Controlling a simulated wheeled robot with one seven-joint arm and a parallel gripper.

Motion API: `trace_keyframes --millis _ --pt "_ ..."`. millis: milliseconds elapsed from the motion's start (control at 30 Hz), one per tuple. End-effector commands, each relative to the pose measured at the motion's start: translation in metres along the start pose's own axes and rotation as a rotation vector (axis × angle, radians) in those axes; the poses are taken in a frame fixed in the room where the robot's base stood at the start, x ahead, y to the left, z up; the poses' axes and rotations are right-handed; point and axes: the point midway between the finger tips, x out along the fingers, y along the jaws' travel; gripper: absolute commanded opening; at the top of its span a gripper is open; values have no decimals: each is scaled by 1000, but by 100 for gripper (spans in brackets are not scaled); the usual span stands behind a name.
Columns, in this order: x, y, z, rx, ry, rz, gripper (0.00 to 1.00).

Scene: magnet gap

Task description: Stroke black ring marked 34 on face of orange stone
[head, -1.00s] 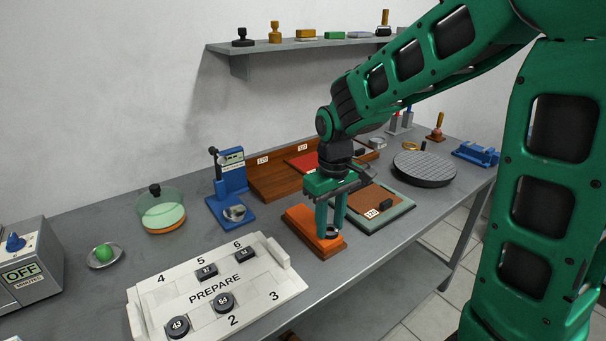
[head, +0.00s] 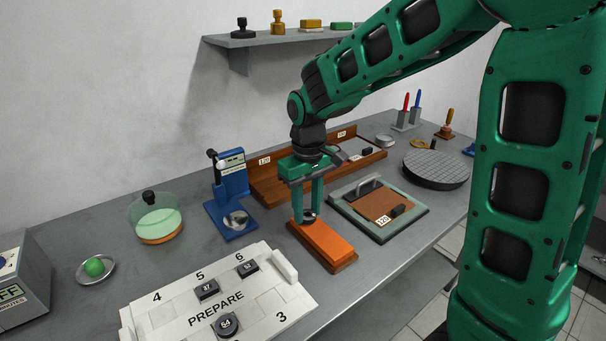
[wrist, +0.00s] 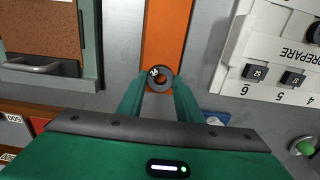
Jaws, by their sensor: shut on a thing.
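The orange stone (head: 327,243) is a long block lying on the bench. It also shows in the wrist view (wrist: 168,35), running up from between my fingers. My gripper (head: 308,218) is over the stone's far end, fingers pointing down, shut on a black ring. The ring (wrist: 159,79) sits between the fingertips in the wrist view, with a white mark too small to read surely. The ring is at the stone's face; I cannot tell whether it touches. In the head view the ring (head: 309,217) is partly hidden by the fingers.
A white PREPARE board (head: 262,313) with black numbered parts lies to the front left. A blue stand (head: 230,190) is left of the stone. A green-framed brown plate (head: 347,208) with a handle is close on the right. Bare bench lies in front of the stone.

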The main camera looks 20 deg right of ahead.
Motion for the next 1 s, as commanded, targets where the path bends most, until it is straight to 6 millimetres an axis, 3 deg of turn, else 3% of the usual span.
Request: trace_keyframes --millis 133,233,700,1000 --pt "3 0 -2 3 -1 0 0" --pt "-26 1 -2 5 5 0 0" --pt "-71 8 0 15 0 0 0" --pt "-81 8 1 15 -2 0 0"
